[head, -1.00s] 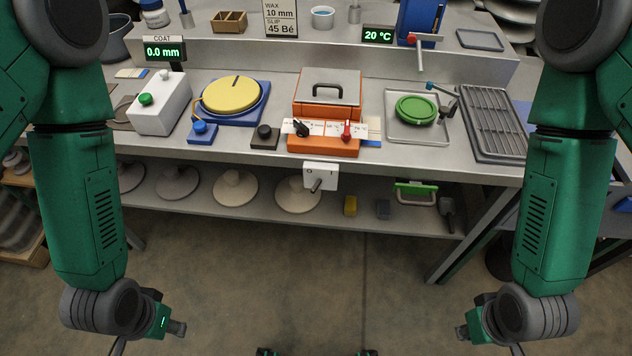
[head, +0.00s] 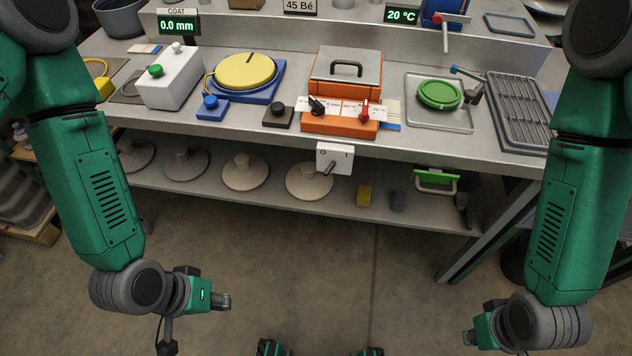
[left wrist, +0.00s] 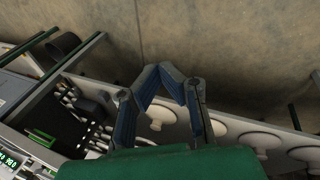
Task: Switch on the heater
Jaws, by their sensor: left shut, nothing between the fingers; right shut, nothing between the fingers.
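The orange heater box (head: 345,75) with a grey lid and dark handle stands on the bench. Its orange front panel (head: 338,125) carries a black knob (head: 317,106) and a red knob (head: 364,108) over a white scale. A white switch box (head: 335,158) marked 0 and I, with a grey lever (head: 329,167), hangs at the bench's front edge below it. The display (head: 401,16) reads 20 °C. My left gripper (head: 222,301) is shut and empty, low in front of the bench; its fingers show in the left wrist view (left wrist: 163,82). My right gripper (head: 470,338) is shut and empty, low at right.
A white box with a green button (head: 169,80), a yellow disc (head: 245,71) on a blue base and a green disc (head: 438,95) in a tray stand on the bench. A lower shelf (head: 214,184) holds pale discs. The floor before the bench is clear.

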